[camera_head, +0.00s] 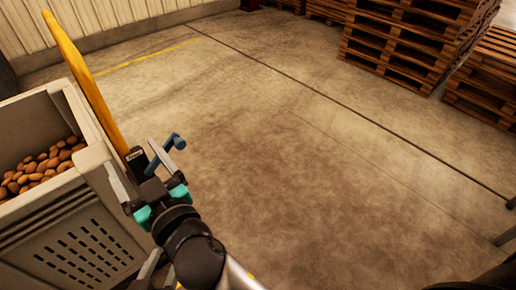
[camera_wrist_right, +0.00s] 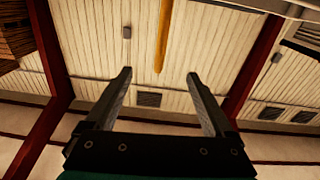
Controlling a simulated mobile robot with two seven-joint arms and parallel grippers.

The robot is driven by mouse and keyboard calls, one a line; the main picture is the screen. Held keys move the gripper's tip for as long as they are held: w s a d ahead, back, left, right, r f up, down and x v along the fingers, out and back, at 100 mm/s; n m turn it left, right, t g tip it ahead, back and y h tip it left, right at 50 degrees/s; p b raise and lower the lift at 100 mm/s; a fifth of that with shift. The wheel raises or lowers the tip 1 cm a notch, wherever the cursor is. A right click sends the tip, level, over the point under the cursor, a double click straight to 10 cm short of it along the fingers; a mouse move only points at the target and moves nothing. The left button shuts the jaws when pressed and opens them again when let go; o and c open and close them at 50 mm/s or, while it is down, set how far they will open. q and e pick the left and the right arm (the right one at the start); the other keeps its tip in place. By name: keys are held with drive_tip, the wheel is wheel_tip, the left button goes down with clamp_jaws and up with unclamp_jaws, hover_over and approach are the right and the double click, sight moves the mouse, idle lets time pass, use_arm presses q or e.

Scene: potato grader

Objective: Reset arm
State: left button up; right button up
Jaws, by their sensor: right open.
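My right gripper (camera_head: 131,158) reaches up from the bottom of the head view, beside the near right corner of the grey crate. My left gripper is not in view.
A grey slotted crate (camera_head: 75,243) holding brown potatoes (camera_head: 40,169) stands at the left. A yellow bar (camera_head: 85,80) rises behind my right gripper; a blue handle-like part (camera_head: 178,141) shows close by. Wooden pallets (camera_head: 400,45) are stacked at upper right. The middle floor is clear.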

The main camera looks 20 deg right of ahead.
drive_tip(key=shift+s+a+f+g, duration=0.3)
drive_tip(key=shift+s+a+f, duration=0.6)
drive_tip(key=shift+s+f, duration=0.15)
drive_tip(key=b+x, duration=0.3)
drive_tip(key=x, duration=1.1)
drive_tip(key=shift+w+r, duration=0.2)
drive_tip(key=shift+d+f, duration=0.1)
